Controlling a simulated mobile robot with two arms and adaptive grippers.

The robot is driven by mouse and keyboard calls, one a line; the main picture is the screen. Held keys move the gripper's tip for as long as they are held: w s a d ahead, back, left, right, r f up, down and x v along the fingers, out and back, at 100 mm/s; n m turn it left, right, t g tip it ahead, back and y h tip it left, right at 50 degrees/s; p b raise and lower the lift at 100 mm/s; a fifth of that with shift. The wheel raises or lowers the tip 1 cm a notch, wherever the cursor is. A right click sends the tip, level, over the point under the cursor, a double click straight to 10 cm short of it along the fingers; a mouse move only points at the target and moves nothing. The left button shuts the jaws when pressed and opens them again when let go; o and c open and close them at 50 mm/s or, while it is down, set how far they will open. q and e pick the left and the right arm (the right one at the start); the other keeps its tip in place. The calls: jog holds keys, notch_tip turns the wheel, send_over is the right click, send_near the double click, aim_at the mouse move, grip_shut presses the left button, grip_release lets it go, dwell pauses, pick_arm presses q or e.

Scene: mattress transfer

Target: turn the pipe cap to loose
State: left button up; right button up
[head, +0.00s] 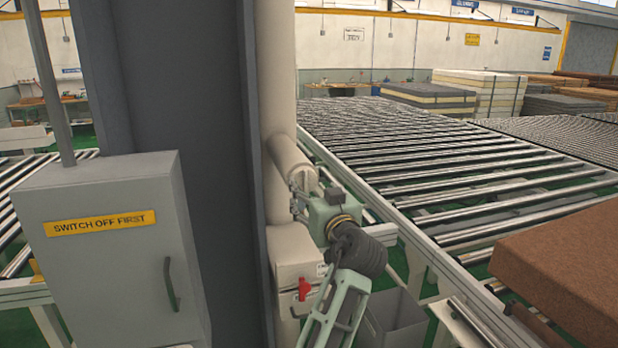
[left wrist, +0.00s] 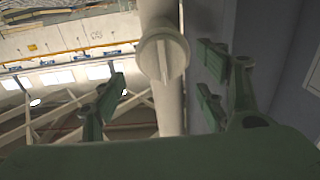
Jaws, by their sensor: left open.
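The pipe cap (left wrist: 163,57) is a round beige end with a raised straight bar across its face, seen in the left wrist view. In the head view the cap (head: 301,179) closes a short branch of the upright beige pipe (head: 277,80), partly hidden by my gripper. My left gripper (head: 313,191) is open right in front of the cap. In the left wrist view the left gripper (left wrist: 160,92) has its fingers spread to either side, with the cap between them in the picture and clear space around it. My right gripper is in neither view.
A dark grey column (head: 165,90) stands just left of the pipe. A grey cabinet (head: 110,260) stands farther left. A red handle (head: 304,289) is below the branch. A roller conveyor (head: 450,170), a brown mattress block (head: 570,265) and a grey bin (head: 397,325) are to the right.

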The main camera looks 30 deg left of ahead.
aim_at(308, 184)
pick_arm(q)
jog(key=p+x, duration=0.1)
jog(key=x, duration=0.3)
jog(key=shift+a+r+p, duration=0.1)
jog(key=shift+r+p, duration=0.05)
jog(key=shift+p, duration=0.25)
jog(key=shift+w+a, duration=0.35)
jog(key=c, duration=1.1)
jog(key=shift+o, duration=0.2)
jog(key=shift+f, duration=0.2)
